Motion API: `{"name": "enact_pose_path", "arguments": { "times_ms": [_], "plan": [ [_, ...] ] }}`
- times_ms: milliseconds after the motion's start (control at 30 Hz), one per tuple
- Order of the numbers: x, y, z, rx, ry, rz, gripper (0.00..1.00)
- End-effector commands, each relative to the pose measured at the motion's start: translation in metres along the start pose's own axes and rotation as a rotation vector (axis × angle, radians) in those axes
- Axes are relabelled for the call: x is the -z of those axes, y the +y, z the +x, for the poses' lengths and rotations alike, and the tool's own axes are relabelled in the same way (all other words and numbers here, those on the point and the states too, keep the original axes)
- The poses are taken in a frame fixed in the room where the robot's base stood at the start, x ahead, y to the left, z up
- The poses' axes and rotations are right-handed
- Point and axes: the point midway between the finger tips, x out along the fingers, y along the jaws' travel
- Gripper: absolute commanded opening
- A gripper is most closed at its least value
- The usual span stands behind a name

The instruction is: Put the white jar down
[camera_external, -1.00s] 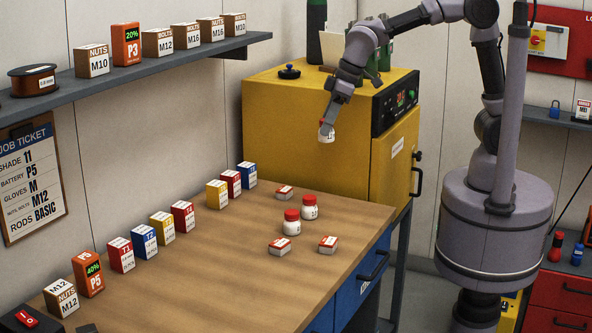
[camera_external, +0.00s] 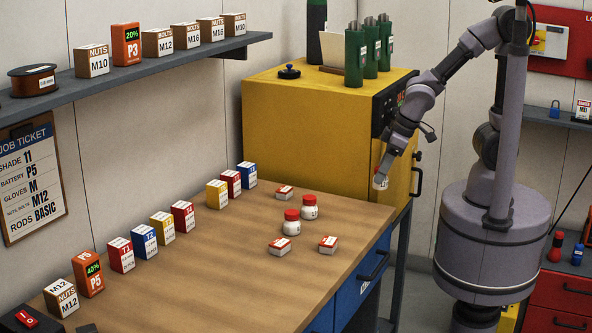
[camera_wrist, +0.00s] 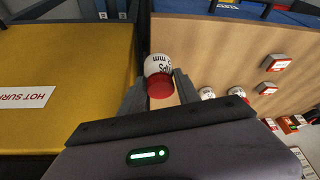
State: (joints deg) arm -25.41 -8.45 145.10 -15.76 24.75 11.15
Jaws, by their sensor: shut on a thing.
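My gripper (camera_external: 382,173) is shut on a white jar (camera_external: 380,184) with a red lid and holds it in the air. In the external view it hangs in front of the yellow cabinet's right side, near the back right corner of the wooden bench (camera_external: 230,270). In the wrist view the held jar (camera_wrist: 158,66) shows between the fingers, with black print on its side. Two more white jars with red lids stand on the bench, one at the front (camera_external: 291,224) and one just behind it (camera_external: 309,209).
Small red-and-white boxes (camera_external: 279,246) lie around the standing jars. A row of colored boxes (camera_external: 144,241) lines the bench's wall side. The yellow cabinet (camera_external: 300,110) stands behind the bench, with green canisters (camera_external: 370,55) on top. The front middle of the bench is clear.

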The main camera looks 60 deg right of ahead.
Motion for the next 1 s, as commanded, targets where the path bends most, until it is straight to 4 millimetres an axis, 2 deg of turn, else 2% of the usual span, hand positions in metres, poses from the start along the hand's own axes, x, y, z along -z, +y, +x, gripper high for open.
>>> {"name": "enact_pose_path", "arguments": {
  "times_ms": [100, 500, 600, 767, 900, 1000],
  "plan": [
    [0.021, -0.002, 0.016, 0.000, 0.000, 0.001, 0.00],
    [0.105, -0.010, 0.059, 0.000, 0.001, 0.000, 0.00],
    [0.120, -0.011, 0.067, 0.000, 0.000, 0.000, 0.00],
    [0.137, -0.013, 0.075, 0.000, 0.000, 0.000, 0.00],
    [0.121, -0.012, 0.107, 0.000, -0.002, 0.000, 0.00],
    [0.122, -0.013, 0.107, 0.000, 0.001, -0.001, 0.00]
  ]
}}
